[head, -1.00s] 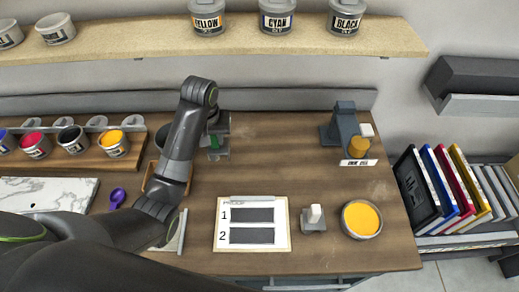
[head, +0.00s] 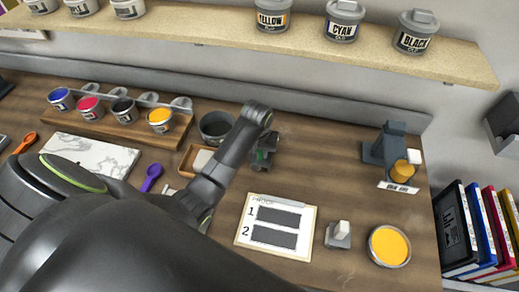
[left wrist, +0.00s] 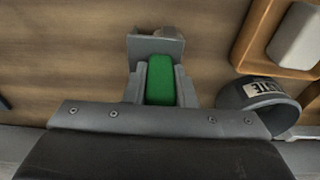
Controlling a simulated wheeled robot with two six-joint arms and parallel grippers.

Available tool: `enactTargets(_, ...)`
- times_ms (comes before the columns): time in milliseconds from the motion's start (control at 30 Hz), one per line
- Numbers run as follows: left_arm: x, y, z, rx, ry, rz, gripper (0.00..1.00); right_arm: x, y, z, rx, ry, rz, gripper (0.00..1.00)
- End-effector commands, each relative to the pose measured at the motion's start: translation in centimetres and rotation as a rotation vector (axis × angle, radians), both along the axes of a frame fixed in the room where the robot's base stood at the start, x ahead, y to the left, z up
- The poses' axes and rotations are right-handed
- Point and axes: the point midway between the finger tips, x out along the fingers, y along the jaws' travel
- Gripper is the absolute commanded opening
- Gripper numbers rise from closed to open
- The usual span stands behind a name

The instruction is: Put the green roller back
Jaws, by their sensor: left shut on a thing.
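The green roller (left wrist: 160,80) is between the two grey fingers of my left gripper (left wrist: 160,88) in the left wrist view. The gripper is shut on it. A grey bracket (left wrist: 155,46) sits right at the roller's far end; I cannot tell whether they touch. In the head view my left gripper (head: 265,142) points down at the back of the table, and only a little of the green roller (head: 260,155) shows beside grey parts. My arm hides some of this spot. My right gripper is not in view.
A dark pot (head: 215,127) and a wooden tray (head: 185,160) stand just left of the gripper. An ink rack (head: 180,127) is farther left. A proof board (head: 240,238), a grey stamp (head: 338,236) and a yellow ink dish (head: 389,246) lie in front. A dark stand (head: 392,145) is right.

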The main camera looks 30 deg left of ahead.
Motion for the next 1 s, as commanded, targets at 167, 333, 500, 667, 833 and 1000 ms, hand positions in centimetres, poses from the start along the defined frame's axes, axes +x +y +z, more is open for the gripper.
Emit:
enactTargets(167,0.1,0.0,0.0,0.001,-0.002,-0.001,0.01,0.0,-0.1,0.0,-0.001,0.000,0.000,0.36)
enactTargets(333,0.0,0.0,-0.3,0.000,-0.001,-0.001,0.01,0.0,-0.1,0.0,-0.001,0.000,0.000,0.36)
enactTargets(500,0.0,0.0,-0.9,0.000,0.000,0.000,0.01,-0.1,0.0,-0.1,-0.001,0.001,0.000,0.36)
enactTargets(667,-0.1,0.0,-1.5,0.000,0.004,0.000,0.01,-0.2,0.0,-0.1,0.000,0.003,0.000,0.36)
enactTargets(833,-0.3,0.0,-1.6,0.000,0.009,0.001,0.39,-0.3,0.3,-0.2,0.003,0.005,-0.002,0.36)
enactTargets(1000,-0.2,0.0,-1.6,0.000,0.007,0.001,0.45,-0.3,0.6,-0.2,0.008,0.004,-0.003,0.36)
